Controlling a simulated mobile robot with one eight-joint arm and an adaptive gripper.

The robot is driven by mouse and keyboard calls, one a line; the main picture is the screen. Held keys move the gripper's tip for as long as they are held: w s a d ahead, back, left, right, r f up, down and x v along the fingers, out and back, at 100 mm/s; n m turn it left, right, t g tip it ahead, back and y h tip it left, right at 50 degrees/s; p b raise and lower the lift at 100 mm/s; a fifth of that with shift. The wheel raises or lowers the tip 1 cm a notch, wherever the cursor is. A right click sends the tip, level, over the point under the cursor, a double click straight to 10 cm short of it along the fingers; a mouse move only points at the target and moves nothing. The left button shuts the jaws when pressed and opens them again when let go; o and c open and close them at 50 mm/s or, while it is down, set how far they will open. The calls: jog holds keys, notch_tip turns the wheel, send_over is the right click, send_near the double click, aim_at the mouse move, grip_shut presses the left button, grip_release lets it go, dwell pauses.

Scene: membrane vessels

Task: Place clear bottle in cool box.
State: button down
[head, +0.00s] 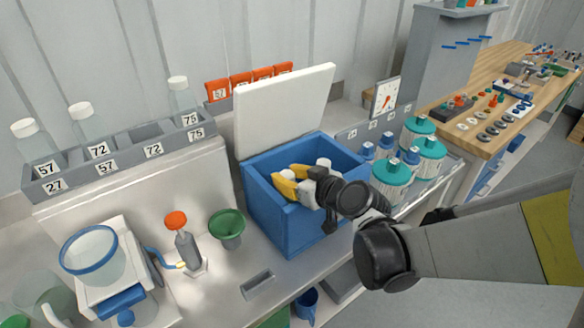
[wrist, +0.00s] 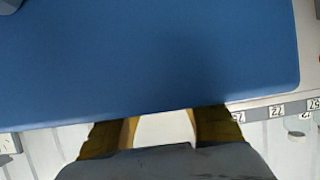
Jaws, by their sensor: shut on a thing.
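The cool box (head: 283,222) is blue and stands on the bench with its white lid (head: 280,110) raised. My gripper (head: 287,178) is over the box's open top, its yellow fingers near the left inner side. The fingers are shut on a white-capped clear bottle, of which only the white part (wrist: 165,128) shows between them in the wrist view. The bottle's body is hidden, so I cannot tell how deep it is or whether it touches the floor. The blue box wall fills most of the wrist view.
A grey rack (head: 130,168) with several white-capped clear bottles (head: 183,95) and number labels is at the left. A green funnel (head: 227,228) and an orange-topped tool (head: 177,222) stand left of the box. Teal-capped bottles (head: 390,172) crowd its right side.

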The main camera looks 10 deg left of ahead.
jog(key=shift+f+b, duration=0.45)
jog(key=shift+f, duration=0.1)
jog(key=c, duration=1.1)
grip_release()
jog(key=shift+r+p, duration=0.65)
jog(key=s+d+r+m+h+p, duration=0.1)
jog(key=s+d+m+h, duration=0.2)
jog(key=s+d, duration=0.3)
jog(key=s+d+r+m+g+h+p, duration=0.1)
jog(key=s+d, duration=0.6)
jog(key=d, duration=0.9)
jog(key=s+d+r+m+g+h+p, duration=0.1)
jog(key=s+d+r+m+h, duration=0.2)
jog(key=d, duration=0.8)
jog(key=s+m+h, duration=0.2)
jog(key=s+h, duration=0.1)
jog(key=shift+s+d+r+m+p, duration=0.2)
jog(key=shift+d+m+p, duration=0.1)
jog(key=shift+m, duration=0.1)
